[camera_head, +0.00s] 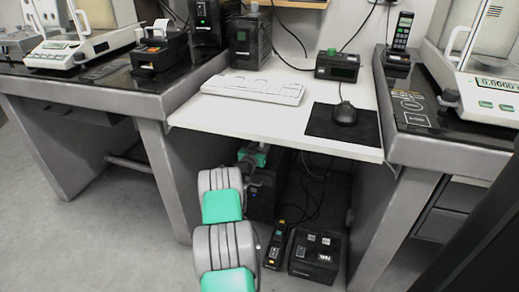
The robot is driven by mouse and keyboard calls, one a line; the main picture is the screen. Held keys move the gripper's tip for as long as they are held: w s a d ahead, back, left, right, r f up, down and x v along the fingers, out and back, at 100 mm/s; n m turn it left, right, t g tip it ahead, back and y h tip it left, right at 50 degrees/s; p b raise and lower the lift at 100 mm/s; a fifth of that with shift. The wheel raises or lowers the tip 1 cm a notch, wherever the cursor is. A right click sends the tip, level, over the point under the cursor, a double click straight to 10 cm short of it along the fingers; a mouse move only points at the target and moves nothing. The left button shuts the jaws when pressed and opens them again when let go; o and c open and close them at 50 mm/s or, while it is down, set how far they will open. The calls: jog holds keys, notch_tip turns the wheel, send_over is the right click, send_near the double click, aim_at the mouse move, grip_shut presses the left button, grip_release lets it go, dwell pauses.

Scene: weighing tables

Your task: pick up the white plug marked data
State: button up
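A black box (314,256) stands on the floor under the white desk, with several small white pieces on its top. One of these may be the white plug marked data, but the markings are too small to read. My grey and teal arm reaches from the bottom of the picture in under the desk's front edge. Its far end, with my gripper (258,160), is in shadow left of and behind the black box, apart from it. The fingers are not clear, so I cannot tell whether they are open or hold anything.
A dark strip with coloured spots (275,246) lies left of the box, with cables behind. A dark computer case (263,196) stands behind my arm. The white desk (215,111) overhangs this space, and grey table legs (165,180) flank it. Floor at the left is clear.

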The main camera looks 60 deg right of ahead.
grip_shut()
dwell(0.5)
